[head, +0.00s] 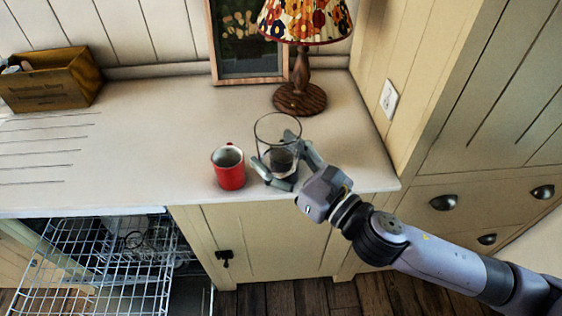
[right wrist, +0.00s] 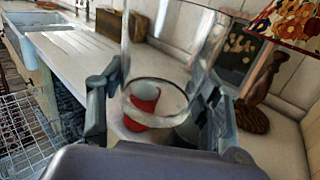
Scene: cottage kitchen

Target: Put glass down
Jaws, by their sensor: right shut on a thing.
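A clear glass (head: 277,132) is upright at the counter (head: 180,125), to the right of a red mug (head: 229,168). My right gripper (head: 282,166) has its fingers on both sides of the lower part of the glass and is shut on it. In the right wrist view the glass (right wrist: 165,60) stands between the two fingers (right wrist: 160,105), and the red mug (right wrist: 142,105) shows through it. I cannot tell whether the glass base touches the counter. My left gripper is in neither view.
A lamp (head: 300,95) with a wooden base and a framed picture (head: 247,78) stand behind the glass. A wooden box (head: 52,82) is at the far left. An open dishwasher rack (head: 90,270) is below the counter at left. The counter between box and mug is clear.

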